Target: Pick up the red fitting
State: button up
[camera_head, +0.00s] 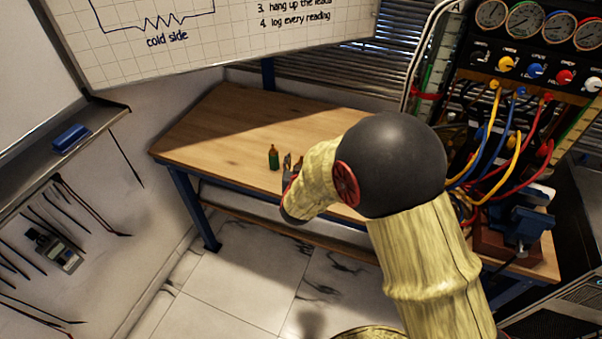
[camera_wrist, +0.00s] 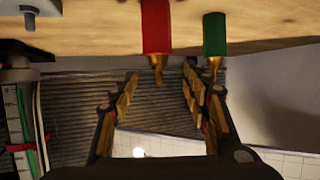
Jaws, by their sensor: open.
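In the wrist view, which shows the scene upside down, the red fitting (camera_wrist: 156,27) has a red body and a narrow brass tip. It stands upright on the wooden bench. My gripper (camera_wrist: 159,82) is open and empty, and the red fitting lines up with the gap between its fingers. In the head view my gripper (camera_head: 290,166) is low over the bench; its arm hides much of that spot, and I cannot clearly make out the red fitting there. A green fitting (camera_wrist: 215,36) with a brass tip stands beside the red one; it also shows in the head view (camera_head: 273,160).
The wooden bench (camera_head: 225,125) is clear to the left of the fittings. At the right stand a gauge panel (camera_head: 525,60) with hanging coloured cables (camera_head: 490,155) and a blue vise (camera_head: 525,225). A whiteboard (camera_head: 230,40) is above the bench.

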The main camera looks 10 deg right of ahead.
aim_at(301, 160)
jog(key=b+x, duration=0.1)
jog(key=x, duration=0.2)
jog(key=shift+w+d+f, duration=0.1)
jog(key=shift+f, duration=0.2)
jog(key=shift+r, duration=0.1)
jog(key=c, duration=0.3)
grip_shut()
dwell(0.4)
